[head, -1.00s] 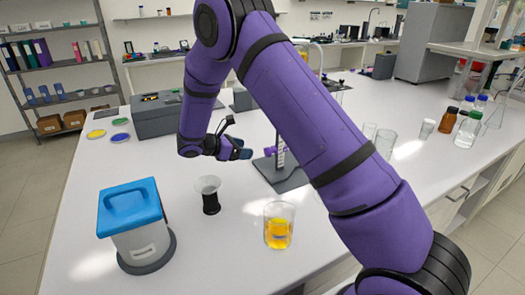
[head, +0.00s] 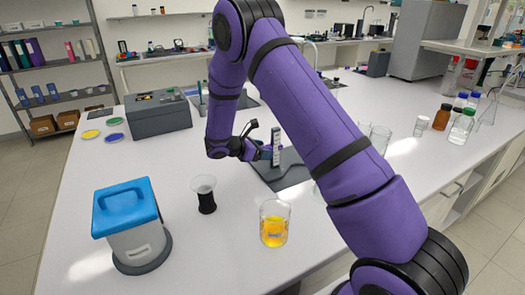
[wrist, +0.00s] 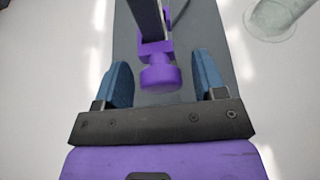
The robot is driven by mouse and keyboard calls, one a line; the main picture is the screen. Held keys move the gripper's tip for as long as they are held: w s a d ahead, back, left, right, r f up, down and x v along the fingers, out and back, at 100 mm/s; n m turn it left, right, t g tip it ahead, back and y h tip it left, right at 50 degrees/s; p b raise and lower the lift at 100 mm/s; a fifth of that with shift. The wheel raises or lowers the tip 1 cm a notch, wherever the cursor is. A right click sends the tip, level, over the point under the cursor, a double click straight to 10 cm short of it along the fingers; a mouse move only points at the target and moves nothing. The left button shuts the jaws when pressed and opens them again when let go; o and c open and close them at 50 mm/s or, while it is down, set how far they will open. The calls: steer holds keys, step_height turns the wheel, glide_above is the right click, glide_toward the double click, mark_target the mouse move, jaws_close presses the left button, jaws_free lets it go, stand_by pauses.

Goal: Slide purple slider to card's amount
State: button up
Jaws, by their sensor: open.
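The purple slider (wrist: 159,76) shows in the wrist view as a round knob with a clamp on a dark upright post (wrist: 147,18). It sits between the two blue fingertips of my gripper (wrist: 161,82), with a gap on each side. My gripper is open. In the head view my gripper (head: 262,152) is at the rig's post, beside a pale scale strip (head: 276,146). The post stands on a dark grey base plate (head: 290,178). The slider is mostly hidden by my gripper in the head view. I cannot make out a card with an amount.
A beaker of yellow liquid (head: 274,224), a black-based funnel cup (head: 205,195) and a blue-lidded container (head: 130,228) stand in front. Clear glassware (head: 379,140) is at the right. A grey box (head: 158,115) is behind left. The table between them is clear.

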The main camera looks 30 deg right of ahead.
steer(key=shift+c, duration=0.2)
jaws_close()
steer(key=shift+f, duration=2.4)
steer(key=shift+o, duration=0.2)
jaws_free()
steer(key=shift+a, duration=0.1)
steer(key=v, duration=1)
steer(key=shift+a, duration=0.3)
steer(key=shift+r, duration=0.15)
